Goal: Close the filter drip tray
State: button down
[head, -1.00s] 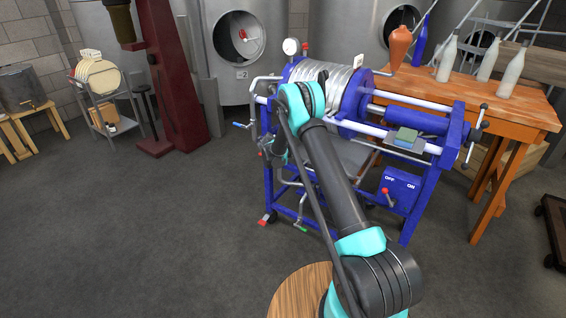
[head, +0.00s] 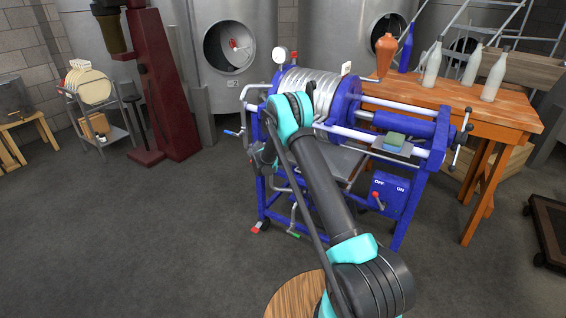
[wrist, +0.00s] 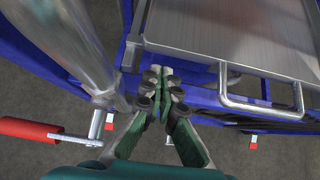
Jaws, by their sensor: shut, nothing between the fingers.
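The filter is a blue-framed machine (head: 408,215) with a pack of silvery plates (head: 303,95) on top. Its drip tray (head: 343,160) is a grey metal sheet under the plates, partly hidden by my arm in the head view. In the wrist view the tray (wrist: 235,35) fills the upper right, with a bent metal handle (wrist: 262,108) along its near edge. My gripper (wrist: 162,72) is shut and empty, just left of the handle and close to the tray's near left corner. I cannot tell whether it touches the tray. The head view hides the fingertips behind my arm.
In the wrist view a large metal pipe (wrist: 68,40) and a red-handled valve (wrist: 30,129) lie left of my gripper. A wooden table (head: 500,115) with bottles stands to the right. A dark red column (head: 168,90) stands left. The floor at front left is clear.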

jog(key=v, duration=1)
jog(key=s+d+r+m+g+y, duration=0.1)
jog(key=s+d+r+m, duration=0.35)
jog(key=s, duration=0.35)
jog(key=s+d+r+m+g+y, duration=0.1)
jog(key=s+d+r+m, duration=0.35)
jog(key=s, duration=0.25)
jog(key=s+d+r+m+g, duration=0.1)
jog(key=s+d+r+m, duration=0.2)
jog(key=s+r+m, duration=0.35)
jog(key=s+d+f+m+y, duration=0.1)
jog(key=s+m, duration=0.5)
jog(key=s, duration=0.9)
jog(key=s+d+f+m+y, duration=0.2)
jog(key=s+m, duration=0.5)
jog(key=s, duration=0.8)
jog(key=shift+s+f+g+y, duration=0.3)
jog(key=shift+s+f, duration=0.05)
jog(key=shift+f, duration=0.25)
